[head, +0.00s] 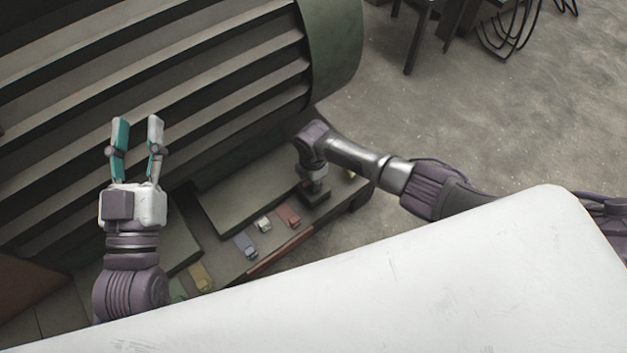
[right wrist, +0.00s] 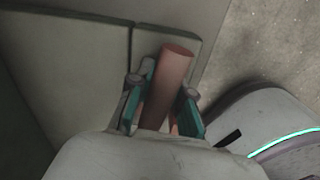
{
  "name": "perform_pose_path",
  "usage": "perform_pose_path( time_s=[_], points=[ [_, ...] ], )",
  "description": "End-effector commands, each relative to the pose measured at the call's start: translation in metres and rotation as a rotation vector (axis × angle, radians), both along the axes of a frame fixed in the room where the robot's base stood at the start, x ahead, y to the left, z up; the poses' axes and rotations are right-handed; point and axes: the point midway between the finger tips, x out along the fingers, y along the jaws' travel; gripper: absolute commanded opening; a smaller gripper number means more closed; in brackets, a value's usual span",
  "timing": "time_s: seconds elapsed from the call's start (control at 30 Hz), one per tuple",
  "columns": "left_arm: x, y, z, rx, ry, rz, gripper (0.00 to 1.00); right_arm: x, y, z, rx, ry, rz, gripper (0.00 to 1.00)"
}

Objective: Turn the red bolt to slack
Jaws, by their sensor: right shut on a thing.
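In the right wrist view, a smooth red cylinder (right wrist: 172,82), which looks like the red bolt, stands between the teal-padded fingers of my right gripper (right wrist: 160,100). The fingers are shut on it, and its end sticks out past the fingertips. In the head view, my right gripper (head: 314,193) points down at the right end of the low bench; its fingers and the bolt cannot be made out there. My left gripper (head: 137,130) is open and empty, raised in front of the slatted drum (head: 200,75), with its two fingers apart.
On the bench between my arms lie several small coloured blocks, among them a red one (head: 288,215), a blue one (head: 246,246) and a yellow one (head: 201,277). A long red bar (head: 280,250) runs along the bench's front edge. Dark furniture (head: 440,30) stands behind; the floor (head: 480,130) is open at right.

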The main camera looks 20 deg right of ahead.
Motion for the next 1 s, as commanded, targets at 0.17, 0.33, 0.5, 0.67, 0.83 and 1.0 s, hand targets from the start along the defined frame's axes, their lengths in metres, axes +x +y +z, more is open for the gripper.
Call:
perform_pose_path(
  time_s=[0.17, 0.33, 0.5, 0.67, 0.83, 1.0],
  points=[
    [0.0002, 0.0002, 0.0002, 0.001, 0.003, 0.0, 0.4, 0.0034, 0.0034, 0.004, 0.008, -0.007, 0.081, 0.0],
    [0.0003, 0.0001, 0.0, 0.001, 0.004, 0.0, 0.4, 0.0032, 0.0036, 0.004, 0.008, -0.007, 0.124, 0.0],
    [0.0004, 0.0002, -0.0002, 0.001, 0.005, 0.001, 0.4, 0.003, 0.0038, 0.004, 0.008, -0.007, 0.14, 0.0],
    [0.0004, 0.0002, -0.0003, 0.001, 0.005, 0.001, 0.4, 0.003, 0.004, 0.004, 0.008, -0.007, 0.143, 0.0],
    [0.0003, 0.0002, -0.0003, 0.001, 0.005, 0.001, 0.4, 0.0028, 0.0042, 0.0039, 0.008, -0.007, 0.143, 0.0],
    [0.0003, 0.0002, -0.0004, 0.001, 0.005, 0.001, 0.4, 0.0022, 0.0034, 0.0032, 0.007, -0.006, 0.142, 0.41]
  ],
)
